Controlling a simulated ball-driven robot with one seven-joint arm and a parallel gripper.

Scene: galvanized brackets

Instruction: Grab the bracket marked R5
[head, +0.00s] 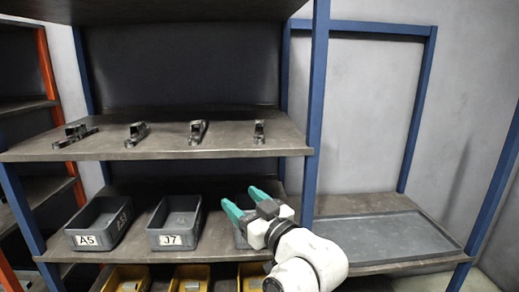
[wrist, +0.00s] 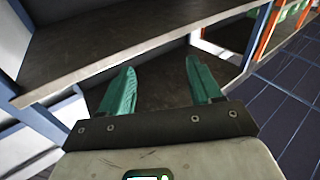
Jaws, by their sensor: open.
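Several dark metal brackets stand in a row on the middle shelf (head: 170,150) in the head view: one at the far left (head: 76,133), a second (head: 137,133), a third (head: 198,131) and one at the right (head: 259,131). No mark R5 can be read on any of them. My gripper (head: 246,202) has green fingers, open and empty. It is below and in front of the middle shelf, near the lower shelf. In the wrist view my gripper (wrist: 163,88) points at bare shelf surface, with no bracket in view.
Grey bins marked A5 (head: 88,240) and J7 (head: 170,241) stand on the lower shelf; a third is partly hidden behind my gripper. Yellow bins (head: 190,272) sit below. A blue post (head: 316,100) rises right of the shelves. An empty grey tray (head: 385,236) lies at the right.

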